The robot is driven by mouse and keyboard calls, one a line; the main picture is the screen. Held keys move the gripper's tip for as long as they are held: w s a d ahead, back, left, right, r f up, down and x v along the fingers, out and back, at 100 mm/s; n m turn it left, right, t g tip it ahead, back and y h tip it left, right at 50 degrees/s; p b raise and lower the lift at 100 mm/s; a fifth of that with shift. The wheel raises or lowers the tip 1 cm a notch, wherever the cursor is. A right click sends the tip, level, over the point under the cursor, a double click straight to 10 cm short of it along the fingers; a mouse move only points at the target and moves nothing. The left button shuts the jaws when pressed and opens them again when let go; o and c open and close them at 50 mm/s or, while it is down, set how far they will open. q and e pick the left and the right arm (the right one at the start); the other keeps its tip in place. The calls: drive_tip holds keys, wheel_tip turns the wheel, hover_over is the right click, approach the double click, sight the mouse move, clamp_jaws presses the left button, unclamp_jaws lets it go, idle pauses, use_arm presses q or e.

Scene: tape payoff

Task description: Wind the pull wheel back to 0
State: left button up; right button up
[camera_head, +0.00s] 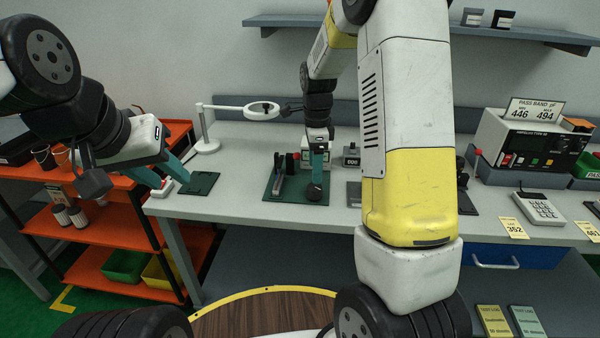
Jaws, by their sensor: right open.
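A dark green base plate (283,215) lies on the bench, with a black upright part (279,177) on its left side and a round dark knob (314,192) on its right. I cannot tell for sure which part is the pull wheel. My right gripper (318,174) points down just above the knob, its teal fingers seen nearly edge-on; contact is unclear. It is open. A small dark box with a pale display (352,161) stands right of it; its digits are too small to read surely. My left gripper (172,180) is open and empty, at the bench's left end.
My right arm hides the bench's middle right. A green pad (199,183) and a magnifier lamp (206,146) are at the left. An orange shelf rack (105,228) stands left of the bench.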

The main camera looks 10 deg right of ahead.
sight(315, 186)
wheel_tip(315, 186, down, 7)
idle(0.3)
drive_tip(key=c, duration=1.4)
drive_tip(key=shift+o, duration=0.2)
